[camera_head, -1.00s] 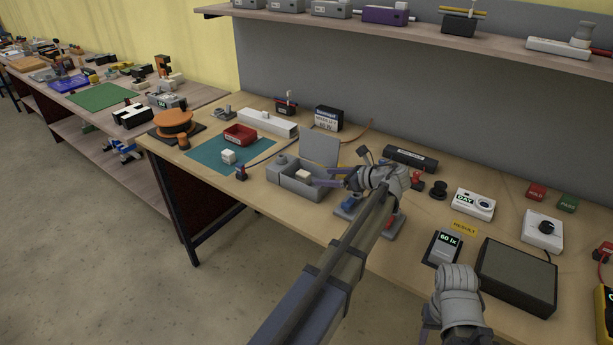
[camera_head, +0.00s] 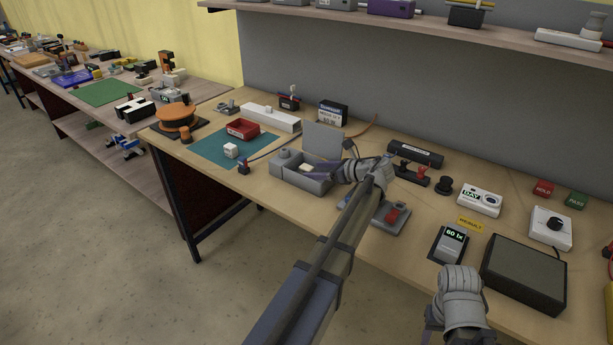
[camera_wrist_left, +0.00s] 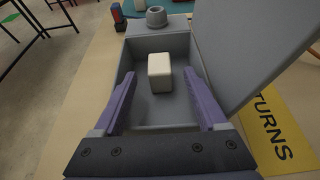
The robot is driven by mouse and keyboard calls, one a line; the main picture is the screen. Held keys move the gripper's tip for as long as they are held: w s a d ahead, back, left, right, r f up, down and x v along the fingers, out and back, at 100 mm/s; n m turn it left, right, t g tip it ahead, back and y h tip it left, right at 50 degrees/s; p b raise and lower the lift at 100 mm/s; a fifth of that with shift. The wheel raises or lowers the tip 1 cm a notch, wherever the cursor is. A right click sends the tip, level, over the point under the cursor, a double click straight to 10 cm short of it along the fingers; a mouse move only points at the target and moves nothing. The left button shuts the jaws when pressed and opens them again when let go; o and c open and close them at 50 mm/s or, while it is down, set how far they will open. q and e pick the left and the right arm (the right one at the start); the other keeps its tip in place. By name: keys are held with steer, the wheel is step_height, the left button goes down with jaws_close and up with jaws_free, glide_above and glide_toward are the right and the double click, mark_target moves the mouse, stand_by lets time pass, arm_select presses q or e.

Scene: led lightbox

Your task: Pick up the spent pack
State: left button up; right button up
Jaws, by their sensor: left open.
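A small cream block, which looks like the spent pack (camera_wrist_left: 160,72), stands inside a grey box (camera_wrist_left: 153,44) with its lid raised. The box also shows in the head view (camera_head: 292,178), where my gripper mostly hides the block. My left gripper (camera_head: 318,170) is open at the box. In the left wrist view its purple fingers (camera_wrist_left: 160,90) reach down into the box on either side of the block, with gaps left and right. My right gripper (camera_head: 432,325) is low at the right front, and its jaws are not clear.
The raised lid (camera_wrist_left: 240,45) stands close to the right finger. A teal mat (camera_head: 205,150) with a red tray (camera_head: 243,128) and a white block (camera_head: 230,150) lies left of the box. A light meter (camera_head: 450,243) and a dark panel (camera_head: 525,272) are at right.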

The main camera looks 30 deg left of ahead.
arm_select(q)
steer(key=shift+x, duration=0.85)
steer(key=shift+d, duration=0.1)
jaws_close()
